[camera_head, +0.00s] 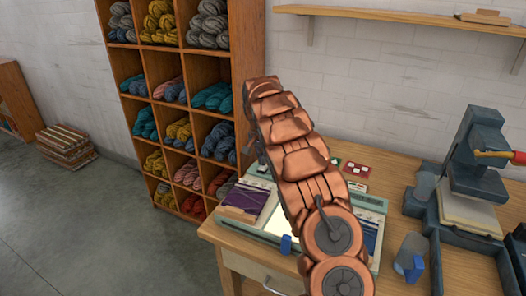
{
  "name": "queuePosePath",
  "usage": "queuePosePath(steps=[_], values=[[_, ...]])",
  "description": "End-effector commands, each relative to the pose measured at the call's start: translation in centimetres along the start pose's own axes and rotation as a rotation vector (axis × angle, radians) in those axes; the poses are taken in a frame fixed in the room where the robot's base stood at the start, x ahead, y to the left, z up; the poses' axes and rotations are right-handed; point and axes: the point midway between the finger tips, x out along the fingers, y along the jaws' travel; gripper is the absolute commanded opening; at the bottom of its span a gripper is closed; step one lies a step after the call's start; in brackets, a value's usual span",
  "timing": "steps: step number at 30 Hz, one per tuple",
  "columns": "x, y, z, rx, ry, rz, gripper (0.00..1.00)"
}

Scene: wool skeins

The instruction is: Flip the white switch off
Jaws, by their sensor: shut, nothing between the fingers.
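I cannot make out a white switch for certain in the head view. Small red plates with white marks (357,169) lie on the wooden table behind my arm, too small to identify. A pale, bright panel (281,222) in a light green frame lies on the table, partly covered by my copper-coloured arm. My arm rises from the bottom centre and leans up to the left across the table. I cannot make out my gripper's fingers; they do not show.
A wooden cubby shelf (247,45) with wool skeins stands left of the table. The wooden table (243,235) has a drawer in front. Open floor lies at left.

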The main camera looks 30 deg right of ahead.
Motion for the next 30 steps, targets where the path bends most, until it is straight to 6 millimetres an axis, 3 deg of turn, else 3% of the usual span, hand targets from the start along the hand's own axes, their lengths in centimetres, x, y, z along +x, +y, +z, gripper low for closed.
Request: queuePosePath(steps=[30], values=[[1.4, -0.1, 0.9, 0.001, 0.067, 0.001, 0.0]])
